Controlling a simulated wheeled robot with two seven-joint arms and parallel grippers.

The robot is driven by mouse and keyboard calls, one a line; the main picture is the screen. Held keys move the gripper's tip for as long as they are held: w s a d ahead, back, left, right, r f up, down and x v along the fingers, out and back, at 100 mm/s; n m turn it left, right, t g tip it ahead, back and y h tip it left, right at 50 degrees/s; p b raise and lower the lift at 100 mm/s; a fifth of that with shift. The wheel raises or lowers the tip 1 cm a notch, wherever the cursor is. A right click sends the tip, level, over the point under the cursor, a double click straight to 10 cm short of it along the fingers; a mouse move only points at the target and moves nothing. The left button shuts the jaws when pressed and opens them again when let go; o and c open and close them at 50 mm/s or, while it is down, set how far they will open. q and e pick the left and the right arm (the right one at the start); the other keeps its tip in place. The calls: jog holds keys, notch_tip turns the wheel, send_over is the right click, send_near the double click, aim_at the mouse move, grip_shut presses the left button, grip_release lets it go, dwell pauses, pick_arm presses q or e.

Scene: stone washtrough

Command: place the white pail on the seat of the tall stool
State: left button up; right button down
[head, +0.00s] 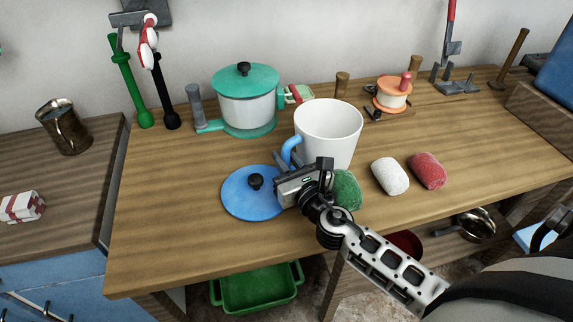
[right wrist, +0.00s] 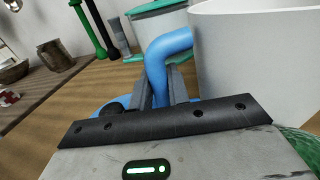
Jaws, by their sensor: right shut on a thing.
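The white pail (head: 328,132), shaped like a big mug with a blue side handle (head: 290,148), stands upright on the wooden table, its bottom partly hidden by my gripper. My right gripper (head: 284,163) is shut on the handle at the pail's left side. The right wrist view shows the blue handle (right wrist: 166,46) running down between the two grey fingers (right wrist: 158,88), with the white wall (right wrist: 255,55) beside it. The tall stool is not seen in either view. My left gripper is not in view.
A blue lid (head: 240,198) lies left of my gripper. Green (head: 346,188), white (head: 390,176) and red (head: 428,170) lumps lie to the right. A teal-lidded pot (head: 246,105) stands behind left. A green bin (head: 255,288) is below the table's front edge. The table's left front is clear.

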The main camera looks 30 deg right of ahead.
jog(key=shift+f, duration=0.15)
jog(key=c, duration=1.3)
grip_release()
jog(key=shift+c, duration=0.2)
